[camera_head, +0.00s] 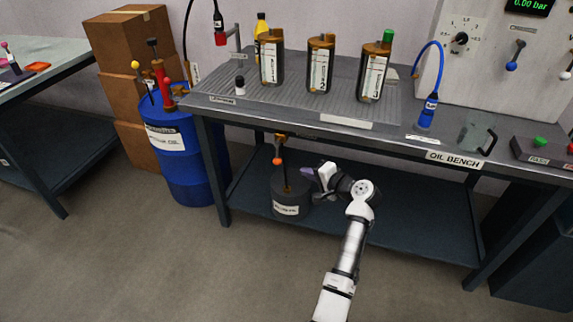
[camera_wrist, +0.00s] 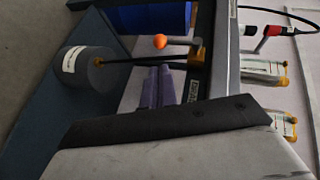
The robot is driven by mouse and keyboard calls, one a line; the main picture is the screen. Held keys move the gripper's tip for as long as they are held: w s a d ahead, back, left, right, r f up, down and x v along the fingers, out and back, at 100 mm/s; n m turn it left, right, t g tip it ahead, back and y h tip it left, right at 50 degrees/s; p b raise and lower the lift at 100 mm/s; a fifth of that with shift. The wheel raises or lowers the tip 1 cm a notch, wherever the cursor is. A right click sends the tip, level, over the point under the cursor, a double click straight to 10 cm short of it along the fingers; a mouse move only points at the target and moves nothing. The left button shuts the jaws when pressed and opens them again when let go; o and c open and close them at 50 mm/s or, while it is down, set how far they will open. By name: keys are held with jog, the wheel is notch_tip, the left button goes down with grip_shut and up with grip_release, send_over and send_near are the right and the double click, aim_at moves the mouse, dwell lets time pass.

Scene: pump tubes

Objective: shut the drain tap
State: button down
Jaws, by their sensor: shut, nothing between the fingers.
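The drain tap (camera_head: 280,139) is a small brass-coloured valve under the front edge of the oil bench. Its lever hangs down to an orange ball knob (camera_head: 277,161), roughly along the dark outlet tube. In the wrist view, which is turned sideways, the knob (camera_wrist: 160,41), lever (camera_wrist: 184,42) and brass valve body (camera_wrist: 200,57) show clearly. The tube runs into a dark grey drum (camera_head: 290,205) on the lower shelf. My gripper (camera_head: 306,172) is shut and empty, just right of the tap. Its purple fingers (camera_wrist: 160,86) point towards the tube and lever, apparently without touching them.
The bench top (camera_head: 225,105) lies above my gripper, with several brown-capped bottles on it. A blue barrel (camera_head: 185,165) stands left of the bench. The lower shelf (camera_head: 400,233) is clear right of the drum. The floor in front is open.

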aim_at(280, 163)
jog(key=x, duration=1)
jog(key=shift+w+a, duration=0.15)
jog(key=shift+w, duration=0.05)
jog(key=shift+f, duration=0.15)
jog(key=w+a+r+m+t+y+b, duration=0.2)
jog(key=a+m+t+y+b, duration=0.3)
jog(key=b, duration=2.1)
jog(key=w+a+m+t, duration=0.1)
jog(key=a+t, duration=0.1)
jog(key=a, duration=0.2)
jog(key=shift+a+r+t, duration=0.2)
jog(key=shift+a+t, duration=0.05)
jog(key=shift+t, duration=0.05)
jog(key=shift+r, duration=0.15)
jog(key=shift+r, duration=0.1)
